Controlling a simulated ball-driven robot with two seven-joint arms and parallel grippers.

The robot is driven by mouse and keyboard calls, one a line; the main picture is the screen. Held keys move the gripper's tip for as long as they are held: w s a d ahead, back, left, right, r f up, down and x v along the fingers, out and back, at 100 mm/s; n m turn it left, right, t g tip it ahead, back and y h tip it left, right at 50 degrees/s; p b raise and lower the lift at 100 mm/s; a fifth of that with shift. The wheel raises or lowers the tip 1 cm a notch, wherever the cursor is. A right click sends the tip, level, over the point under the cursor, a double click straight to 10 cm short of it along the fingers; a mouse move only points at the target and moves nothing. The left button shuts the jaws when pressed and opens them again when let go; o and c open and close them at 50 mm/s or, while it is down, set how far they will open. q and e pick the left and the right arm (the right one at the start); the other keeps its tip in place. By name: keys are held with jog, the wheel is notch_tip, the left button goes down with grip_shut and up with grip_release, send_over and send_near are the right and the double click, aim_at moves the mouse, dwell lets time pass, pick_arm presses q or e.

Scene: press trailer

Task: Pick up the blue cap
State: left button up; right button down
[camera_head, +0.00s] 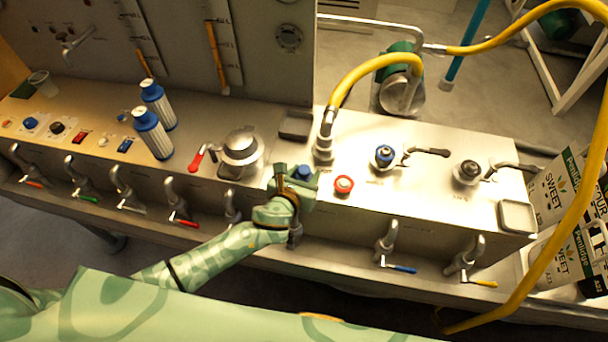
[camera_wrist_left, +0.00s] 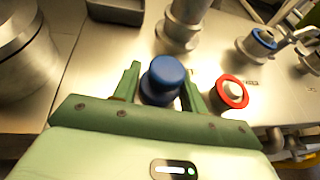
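The blue cap (camera_head: 303,171) stands on the steel counter, left of a red ring-shaped fitting. In the wrist view the blue cap (camera_wrist_left: 163,78) sits between the two green fingers of my left gripper (camera_wrist_left: 160,88). The fingers are apart, one on each side of the cap. A small gap shows on the cap's left side; the right finger is very close to it, and I cannot tell if it touches. In the head view my left gripper (camera_head: 297,178) is over the counter's front part at the cap. My right gripper is not in view.
The red fitting (camera_head: 343,185) is just right of the cap. A pipe with a yellow hose (camera_head: 323,148) rises behind it. A round steel lid (camera_head: 240,150) and red-handled valve (camera_head: 198,158) are to the left. Taps (camera_head: 389,240) line the counter's front.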

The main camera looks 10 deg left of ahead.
pick_arm(q)
jog(key=shift+f, duration=0.1)
jog(key=shift+c, duration=1.2)
jog(key=shift+s, duration=0.1)
